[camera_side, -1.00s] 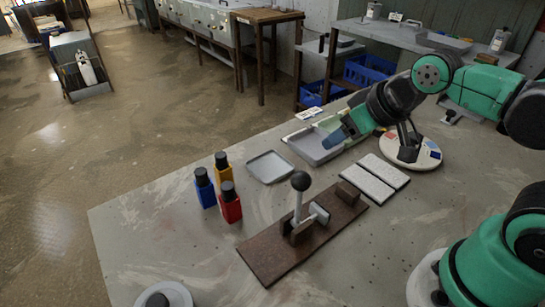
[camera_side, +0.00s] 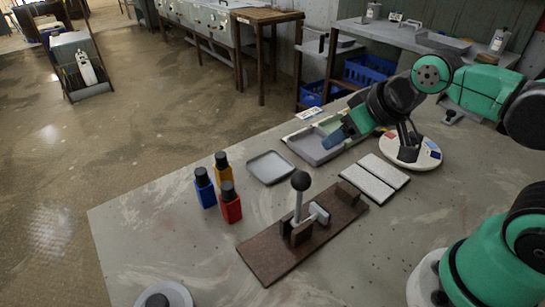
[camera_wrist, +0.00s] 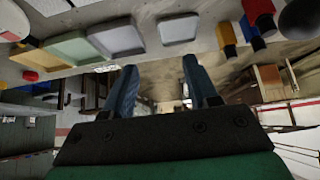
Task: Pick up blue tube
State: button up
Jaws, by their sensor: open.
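The blue tube (camera_side: 206,192) is a squarish blue bottle with a black cap. It stands upright at the left of the table in the side view, beside a yellow one (camera_side: 223,172) and a red one (camera_side: 231,207). In the wrist view the blue tube (camera_wrist: 253,36) shows at the upper right, between the yellow and red ones. My gripper (camera_side: 334,139) has blue fingers and is over the divided tray, well to the right of the tubes. In the wrist view its fingers (camera_wrist: 160,88) are apart with nothing between them.
A grey tray (camera_side: 270,167) lies between the tubes and the divided tray (camera_side: 303,148). A brown board (camera_side: 269,256) carries an upright lever with a black knob (camera_side: 300,180). Two pale slabs (camera_side: 381,174) and a white disc (camera_side: 428,157) lie to the right. The table left of the tubes is clear.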

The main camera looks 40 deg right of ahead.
jog(key=shift+c, duration=0.4)
jog(key=g, duration=0.7)
send_over(203, 183)
jog(key=w, duration=0.1)
jog(key=shift+m, duration=0.4)
jog(key=f, duration=0.5)
jog(key=shift+d, duration=0.4)
jog(key=shift+a+f, duration=0.2)
jog(key=shift+f, duration=2.9)
jog(key=c, duration=0.6)
